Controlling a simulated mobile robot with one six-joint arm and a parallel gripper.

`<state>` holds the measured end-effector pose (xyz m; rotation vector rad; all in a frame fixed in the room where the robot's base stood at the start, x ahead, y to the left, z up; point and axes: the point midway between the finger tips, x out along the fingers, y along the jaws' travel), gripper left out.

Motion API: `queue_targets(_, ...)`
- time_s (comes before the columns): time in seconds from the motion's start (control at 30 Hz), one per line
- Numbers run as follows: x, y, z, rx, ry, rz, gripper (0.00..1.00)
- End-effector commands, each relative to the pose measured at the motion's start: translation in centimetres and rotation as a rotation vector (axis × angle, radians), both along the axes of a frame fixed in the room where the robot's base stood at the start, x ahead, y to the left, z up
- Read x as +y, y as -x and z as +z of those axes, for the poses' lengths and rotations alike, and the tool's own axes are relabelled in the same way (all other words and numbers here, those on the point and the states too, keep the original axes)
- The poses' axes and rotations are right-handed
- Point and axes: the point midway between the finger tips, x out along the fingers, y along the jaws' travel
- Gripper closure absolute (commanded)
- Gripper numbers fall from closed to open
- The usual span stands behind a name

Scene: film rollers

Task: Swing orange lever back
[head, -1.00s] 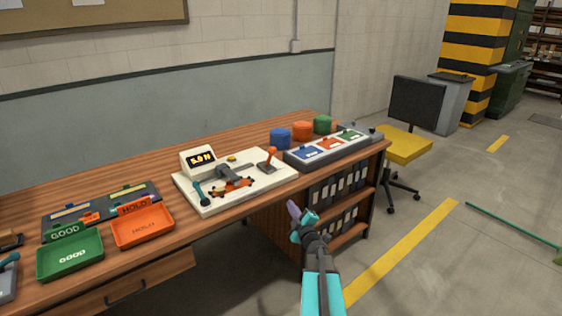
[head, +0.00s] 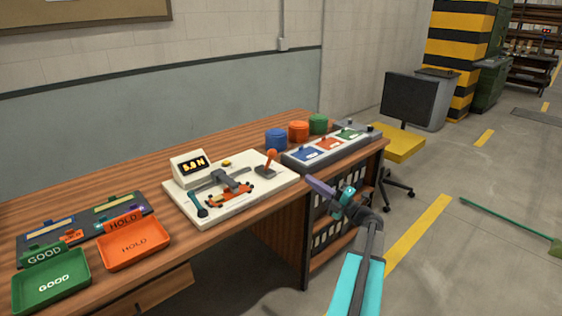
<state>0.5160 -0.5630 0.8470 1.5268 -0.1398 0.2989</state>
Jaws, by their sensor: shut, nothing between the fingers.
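The orange lever (head: 270,158) stands at the right end of a white test device (head: 232,207) on the wooden desk. It has an orange knob and rises from a dark slot, leaning slightly to the right at its top. My gripper (head: 309,181) is shut and empty. Its purple fingers point left toward the device, to the right of and lower in the picture than the lever. There is a clear gap between the fingertips and the lever.
The device has a display reading 5.0 N (head: 190,165), a dark clamp and a teal handle (head: 199,204). A panel with blue, orange and green plates (head: 327,146) lies right of the lever. Green (head: 50,283) and orange (head: 135,245) trays stand at left.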

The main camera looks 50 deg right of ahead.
Motion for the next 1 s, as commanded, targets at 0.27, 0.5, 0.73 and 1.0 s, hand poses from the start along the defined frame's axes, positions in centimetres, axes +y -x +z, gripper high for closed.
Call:
queue_targets(0.27, -0.2, 0.2, 0.0, 0.000, 0.002, -0.002, 1.00)
queue_targets(0.5, -0.3, -0.1, 0.2, 0.000, 0.001, -0.004, 1.00)
queue_targets(0.73, -0.2, -2.1, 0.8, 0.000, 0.001, -0.004, 1.00)
queue_targets(1.0, 0.2, -5.8, 1.9, 0.000, 0.001, -0.004, 1.00)
